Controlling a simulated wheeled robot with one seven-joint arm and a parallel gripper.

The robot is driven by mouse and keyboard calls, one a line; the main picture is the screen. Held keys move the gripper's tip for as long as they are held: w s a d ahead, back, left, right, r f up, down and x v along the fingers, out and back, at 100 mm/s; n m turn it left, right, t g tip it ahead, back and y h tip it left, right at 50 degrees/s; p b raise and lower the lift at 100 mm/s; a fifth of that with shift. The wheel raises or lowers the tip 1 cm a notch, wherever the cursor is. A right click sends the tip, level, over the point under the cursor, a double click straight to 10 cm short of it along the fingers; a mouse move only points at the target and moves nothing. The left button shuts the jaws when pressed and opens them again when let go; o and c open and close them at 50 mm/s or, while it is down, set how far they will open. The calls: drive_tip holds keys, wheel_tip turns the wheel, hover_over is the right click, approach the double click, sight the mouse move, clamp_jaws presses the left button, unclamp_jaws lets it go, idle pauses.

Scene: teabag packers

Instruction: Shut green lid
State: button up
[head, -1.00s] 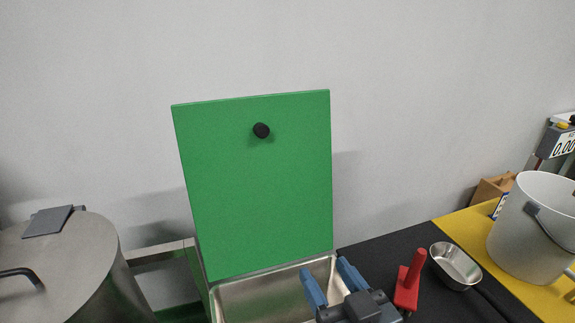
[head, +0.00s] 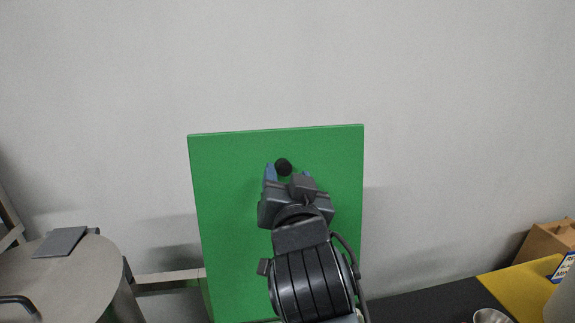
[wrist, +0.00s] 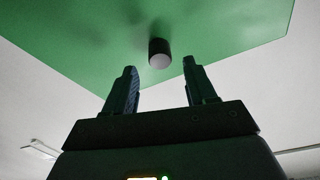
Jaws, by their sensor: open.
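The green lid (head: 225,230) stands open and upright against the grey wall in the head view. Its black knob (head: 283,167) is near the top middle of the lid's face. My gripper (head: 288,172) is open in front of the lid, with its fingertips close to the knob. In the wrist view the lid (wrist: 90,45) fills the top and the knob (wrist: 159,52) lies beyond the fingertips (wrist: 160,75), between their lines. The fingers do not appear to touch the knob. My arm hides the lower right part of the lid.
A large metal drum (head: 75,280) with a grey flap (head: 60,242) stands at the left. At the right are a black and yellow counter (head: 500,290), a metal bowl (head: 491,317) and a cardboard box (head: 550,245). The wall above the lid is clear.

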sight(285, 169)
drive_tip(key=shift+p+x, duration=0.3)
drive_tip(key=shift+x, duration=1.55)
drive_tip(key=shift+c, duration=0.5)
clamp_jaws()
